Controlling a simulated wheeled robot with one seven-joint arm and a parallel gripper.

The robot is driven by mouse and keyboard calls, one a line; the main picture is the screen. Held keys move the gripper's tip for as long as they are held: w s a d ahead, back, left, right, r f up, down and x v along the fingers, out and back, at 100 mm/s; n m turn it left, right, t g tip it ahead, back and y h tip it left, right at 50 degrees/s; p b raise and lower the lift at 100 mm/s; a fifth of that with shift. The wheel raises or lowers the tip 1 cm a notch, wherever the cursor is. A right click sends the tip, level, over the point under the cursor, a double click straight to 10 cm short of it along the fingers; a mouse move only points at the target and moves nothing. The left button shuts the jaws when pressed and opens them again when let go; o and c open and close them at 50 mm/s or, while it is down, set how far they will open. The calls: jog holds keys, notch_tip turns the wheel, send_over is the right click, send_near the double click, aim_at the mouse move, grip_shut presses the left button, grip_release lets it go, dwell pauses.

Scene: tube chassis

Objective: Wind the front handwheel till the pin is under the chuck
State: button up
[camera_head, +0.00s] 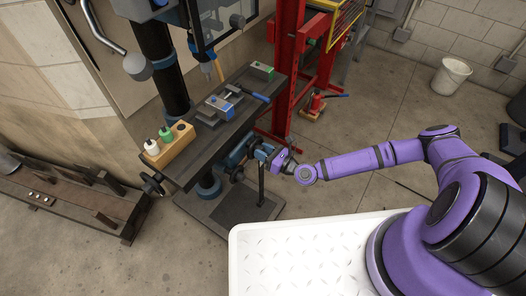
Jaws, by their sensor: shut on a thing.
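My gripper (270,154), at the end of the purple arm, is at the front side of the dark machine table (193,155). It is shut on the front handwheel's handle; the wheel is mostly hidden by the gripper and table edge. The chuck (211,62) hangs below the drill head, above the table's far side. A blue and grey vise (219,106) sits on the table, nearer than the chuck in the picture. The pin is too small to make out, so I cannot tell how it lines up with the chuck.
A second handwheel (152,183) is at the table's left end. A wooden block (169,146) with small bottles stands on the table. A red press frame (290,60) stands behind, right of the table. A white bucket (451,76) is far right.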

jog(key=shift+f+m, duration=0.1)
jog(key=shift+m, duration=3.5)
jog(key=o, duration=0.9)
